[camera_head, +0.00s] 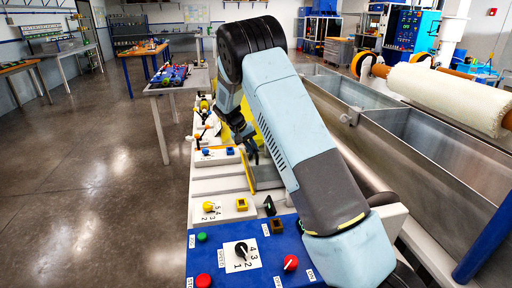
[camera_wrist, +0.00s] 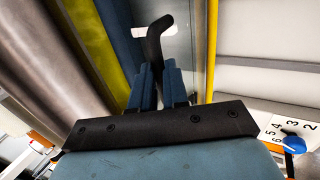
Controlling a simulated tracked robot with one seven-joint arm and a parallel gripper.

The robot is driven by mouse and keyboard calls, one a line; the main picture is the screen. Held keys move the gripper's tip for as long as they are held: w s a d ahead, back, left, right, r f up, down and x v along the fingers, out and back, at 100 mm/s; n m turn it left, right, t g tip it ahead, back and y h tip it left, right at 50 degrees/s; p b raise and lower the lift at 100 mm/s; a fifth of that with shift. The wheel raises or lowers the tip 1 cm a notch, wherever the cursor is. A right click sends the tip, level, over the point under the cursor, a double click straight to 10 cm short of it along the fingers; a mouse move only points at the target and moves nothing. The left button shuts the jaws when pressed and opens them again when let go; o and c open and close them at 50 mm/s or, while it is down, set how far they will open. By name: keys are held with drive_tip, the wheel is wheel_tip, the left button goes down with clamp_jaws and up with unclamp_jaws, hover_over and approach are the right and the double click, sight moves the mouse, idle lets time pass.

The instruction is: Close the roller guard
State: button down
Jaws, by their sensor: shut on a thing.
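The roller guard (camera_wrist: 213,45) shows in the wrist view as a clear panel with yellow edges. A black bent handle (camera_wrist: 157,45) stands in front of the panel. My gripper (camera_wrist: 160,85) has its two blue fingers shut on this handle, one on each side. In the head view, my gripper (camera_head: 250,150) is low over the machine's left side, next to the guard's yellow edge (camera_head: 247,172). My arm hides much of the guard there, so I cannot tell its full angle.
A blue control panel (camera_head: 240,252) with knobs and buttons is in front. Dial plates (camera_head: 212,209) line the white machine deck. A metal bath (camera_head: 430,140) and a white roller (camera_head: 450,90) are at right. The floor (camera_head: 95,180) at left is open.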

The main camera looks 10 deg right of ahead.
drive_tip(key=shift+s+a+f, duration=0.15)
drive_tip(key=shift+a+f, duration=0.1)
drive_tip(key=shift+f, duration=0.1)
drive_tip(key=c, duration=1.4)
unclamp_jaws()
drive_tip(key=shift+a, duration=0.1)
drive_tip(key=shift+o, duration=1.4)
drive_tip(key=shift+r, duration=0.15)
drive_tip(key=shift+r, duration=0.2)
drive_tip(key=v, duration=1.3)
